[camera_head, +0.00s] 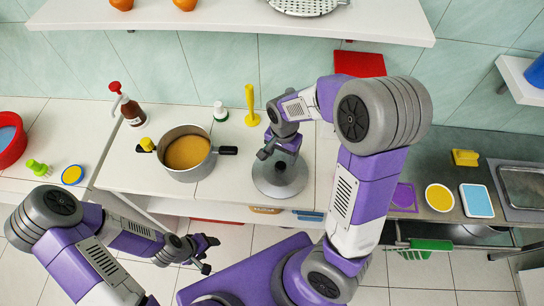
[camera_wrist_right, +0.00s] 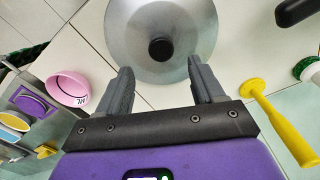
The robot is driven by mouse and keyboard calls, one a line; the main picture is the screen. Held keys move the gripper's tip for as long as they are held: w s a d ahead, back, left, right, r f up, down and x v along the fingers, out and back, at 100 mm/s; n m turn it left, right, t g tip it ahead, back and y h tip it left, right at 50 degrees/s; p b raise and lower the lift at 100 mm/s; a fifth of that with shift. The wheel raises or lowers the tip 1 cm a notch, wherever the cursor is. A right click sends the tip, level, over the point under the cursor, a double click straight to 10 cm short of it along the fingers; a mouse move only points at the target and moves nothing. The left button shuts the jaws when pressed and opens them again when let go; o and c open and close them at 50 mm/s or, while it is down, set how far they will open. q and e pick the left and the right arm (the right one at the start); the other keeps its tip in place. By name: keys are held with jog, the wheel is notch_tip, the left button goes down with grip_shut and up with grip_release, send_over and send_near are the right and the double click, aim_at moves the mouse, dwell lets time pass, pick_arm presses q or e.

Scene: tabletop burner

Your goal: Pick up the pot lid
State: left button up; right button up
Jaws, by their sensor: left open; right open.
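The pot lid (camera_head: 281,176) is a round grey metal lid lying on the white counter, right of the pot. It also shows in the right wrist view (camera_wrist_right: 130,25), with a black knob (camera_wrist_right: 161,49) at its middle. My right gripper (camera_head: 268,148) is over the lid. In the right wrist view its two fingers (camera_wrist_right: 160,78) are open and apart, pointing at the lid with the knob ahead between them; nothing is held. My left gripper (camera_head: 207,254) is open and empty, low in front of the counter. The pot (camera_head: 183,174) is uncovered and holds orange-brown food.
A pink bowl (camera_wrist_right: 68,87) shows in the right wrist view. A shelf (camera_head: 235,18) overhangs the back.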

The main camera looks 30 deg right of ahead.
aim_at(281, 165)
notch_tip(281, 165, down, 8)
jog(key=b, duration=0.2)
jog(key=shift+w+r+b, duration=0.1)
jog(key=shift+r+b, duration=0.1)
jog(key=shift+b, duration=0.1)
jog(key=shift+r, duration=0.1)
jog(key=c, duration=1.2)
notch_tip(281, 165, up, 10)
jog(key=p, duration=0.3)
